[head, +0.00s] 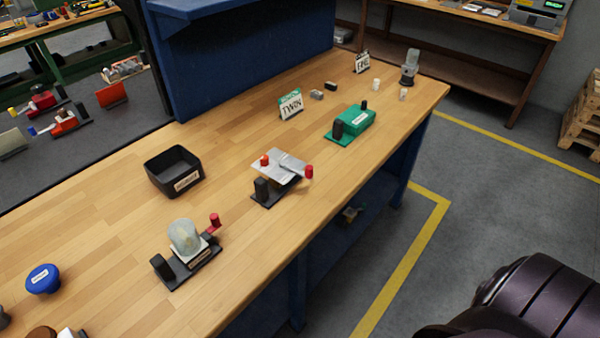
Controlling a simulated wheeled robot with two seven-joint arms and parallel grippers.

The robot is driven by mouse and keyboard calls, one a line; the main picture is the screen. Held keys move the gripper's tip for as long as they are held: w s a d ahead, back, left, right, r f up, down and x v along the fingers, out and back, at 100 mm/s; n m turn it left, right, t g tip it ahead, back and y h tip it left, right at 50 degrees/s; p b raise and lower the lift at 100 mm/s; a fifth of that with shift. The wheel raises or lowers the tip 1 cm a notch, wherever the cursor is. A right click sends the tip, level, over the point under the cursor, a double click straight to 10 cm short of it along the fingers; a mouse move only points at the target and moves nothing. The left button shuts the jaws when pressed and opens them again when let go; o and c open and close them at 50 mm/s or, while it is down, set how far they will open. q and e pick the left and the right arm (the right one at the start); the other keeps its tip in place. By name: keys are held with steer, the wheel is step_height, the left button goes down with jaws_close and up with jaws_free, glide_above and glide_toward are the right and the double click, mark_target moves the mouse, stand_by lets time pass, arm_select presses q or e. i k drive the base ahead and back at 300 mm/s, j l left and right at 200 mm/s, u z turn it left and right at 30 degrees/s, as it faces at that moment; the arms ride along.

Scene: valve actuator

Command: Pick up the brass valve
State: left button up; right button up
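I cannot make out a brass valve for certain in the head view. A brown rounded piece (41,332) is cut off by the bottom left edge, and I cannot tell what it is. Black fixtures stand along the bench: one holds a pale translucent dome (184,235), and one carries silver plates (281,164) with red knobs. A green fixture (351,123) with black posts stands farther back. Neither of my grippers shows. A dark, shiny rounded part at the bottom right seems to be my own arm.
The wooden bench (110,195) runs diagonally and has bare areas between fixtures. An open black bin (174,171) and a blue knob (43,278) stand on it. Floor with yellow lines (408,265) lies clear to the right.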

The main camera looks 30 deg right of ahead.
mark_target(280, 180)
steer(key=i+l+u, duration=0.3)
steer(key=l, duration=0.95)
steer(key=k+l+u, duration=0.1)
steer(key=l+u, duration=0.25)
steer(key=l, duration=0.9)
